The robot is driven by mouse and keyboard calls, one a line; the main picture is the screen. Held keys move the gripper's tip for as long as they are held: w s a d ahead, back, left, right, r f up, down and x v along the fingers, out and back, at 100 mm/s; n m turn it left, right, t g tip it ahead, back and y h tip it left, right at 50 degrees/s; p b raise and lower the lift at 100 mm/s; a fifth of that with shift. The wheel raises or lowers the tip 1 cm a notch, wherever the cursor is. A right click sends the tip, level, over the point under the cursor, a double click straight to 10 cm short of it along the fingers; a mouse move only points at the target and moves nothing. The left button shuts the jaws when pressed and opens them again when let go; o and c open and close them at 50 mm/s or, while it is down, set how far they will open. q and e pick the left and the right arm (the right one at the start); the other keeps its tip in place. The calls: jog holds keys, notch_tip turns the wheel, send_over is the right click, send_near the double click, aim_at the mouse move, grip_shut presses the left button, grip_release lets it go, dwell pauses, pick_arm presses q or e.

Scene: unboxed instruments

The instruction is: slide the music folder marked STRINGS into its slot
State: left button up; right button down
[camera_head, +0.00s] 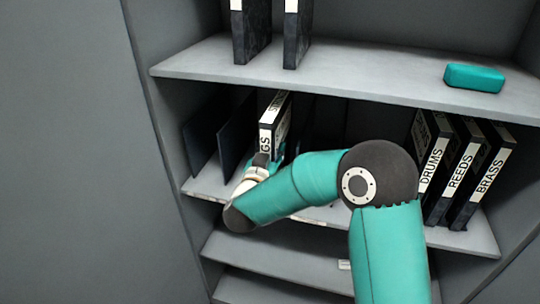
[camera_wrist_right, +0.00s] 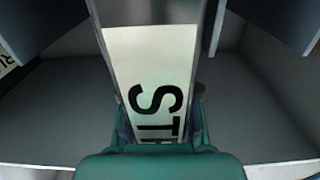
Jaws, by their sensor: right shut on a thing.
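The STRINGS folder (camera_head: 269,122) is black with a white spine label. It stands nearly upright on the middle shelf (camera_head: 465,240), among dark dividers (camera_head: 236,134). My right gripper (camera_head: 262,162) is shut on the lower part of its spine. In the right wrist view the label (camera_wrist_right: 150,75) shows the letters "ST" between the fingers of my right gripper (camera_wrist_right: 160,130). The folder's far end and lower edge are hidden. My left gripper is not in view.
Folders marked DRUMS (camera_head: 432,165), REEDS (camera_head: 460,175) and BRASS (camera_head: 487,175) stand at the shelf's right end. The upper shelf holds two dark folders (camera_head: 252,35) and a teal box (camera_head: 474,78). A grey cabinet side (camera_head: 165,100) bounds the left.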

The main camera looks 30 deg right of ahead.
jog(key=shift+p+x, duration=0.3)
jog(key=shift+x, duration=5.15)
jog(key=shift+f, duration=0.1)
jog(key=c, duration=0.8)
grip_release()
jog(key=shift+o, duration=0.2)
jog(key=shift+f, duration=0.15)
